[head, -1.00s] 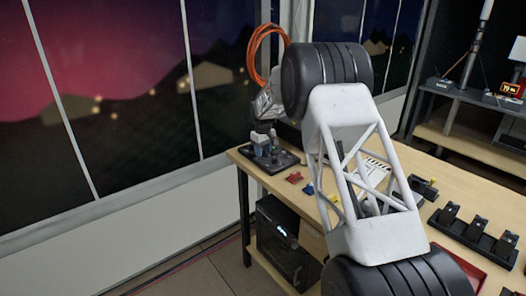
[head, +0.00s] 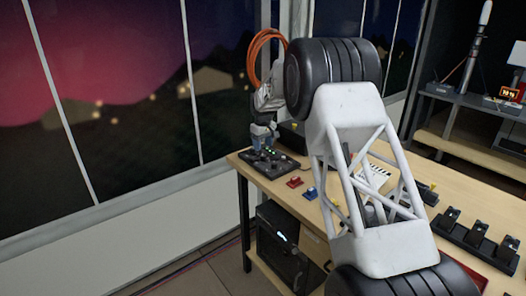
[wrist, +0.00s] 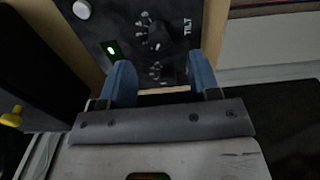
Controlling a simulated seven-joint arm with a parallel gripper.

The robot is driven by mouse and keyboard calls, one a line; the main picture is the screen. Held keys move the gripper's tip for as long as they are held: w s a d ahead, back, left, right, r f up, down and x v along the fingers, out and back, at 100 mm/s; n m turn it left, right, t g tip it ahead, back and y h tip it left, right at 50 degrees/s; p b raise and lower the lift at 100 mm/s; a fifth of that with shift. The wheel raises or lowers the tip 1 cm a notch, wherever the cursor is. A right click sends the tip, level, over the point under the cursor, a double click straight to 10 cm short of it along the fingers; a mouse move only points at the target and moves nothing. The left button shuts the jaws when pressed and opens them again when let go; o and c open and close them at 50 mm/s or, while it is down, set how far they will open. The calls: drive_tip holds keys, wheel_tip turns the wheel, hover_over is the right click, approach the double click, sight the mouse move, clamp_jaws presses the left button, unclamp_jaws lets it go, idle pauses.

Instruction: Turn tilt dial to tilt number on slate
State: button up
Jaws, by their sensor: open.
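The tilt dial (wrist: 156,38) is a dark round knob with white scale marks on a black control panel (wrist: 122,22), beside the word TILT. My gripper (wrist: 160,78) is open, its two blue fingers spread wide. In the wrist view the dial shows just beyond the fingertips, between their lines, with nothing held. In the head view my gripper (head: 264,136) hangs above the back of the control panel (head: 285,168). The slate (head: 373,176), white with a striped edge, lies on the bench partly behind my arm. Its number is not readable here, nor is the dial's setting.
A green light (wrist: 111,49) and a white button (wrist: 82,9) are on the panel. Red (head: 294,182) and blue (head: 310,193) small items lie on the bench (head: 322,220) near the panel. An orange cable coil (head: 264,55) shows behind my arm.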

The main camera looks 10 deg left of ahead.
drive_tip(key=shift+r, duration=1.05)
